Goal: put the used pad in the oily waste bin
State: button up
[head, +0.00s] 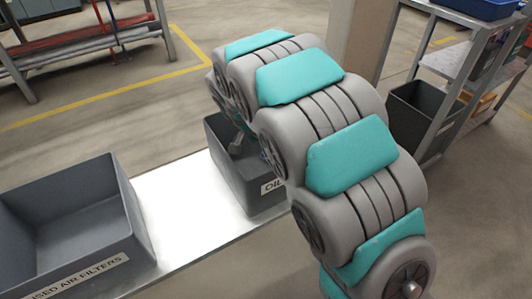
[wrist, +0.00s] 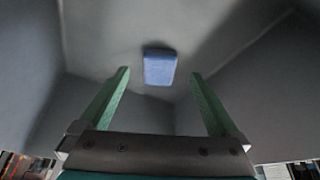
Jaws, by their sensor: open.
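The used pad is a small blue block (wrist: 160,68) inside a grey bin in the wrist view. It shows beyond my fingertips, apart from both fingers; whether it touches the bin floor I cannot tell. My gripper (wrist: 159,73) is open, its two green fingers spread with nothing between them, pointing down into the bin. In the head view the grey bin with a label starting "OIL" (head: 272,187) stands on the bench, with my arm reaching over it. My arm hides much of this bin, most of my gripper and the pad there.
A larger grey bin labelled "USED AIR FILTERS" (head: 75,270) stands at left on the pale bench (head: 185,215). A dark bin (head: 415,115) stands by a metal shelf (head: 455,75) at right. Open floor with yellow lines lies behind.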

jog(key=v, duration=0.6)
jog(key=shift+s, duration=0.15)
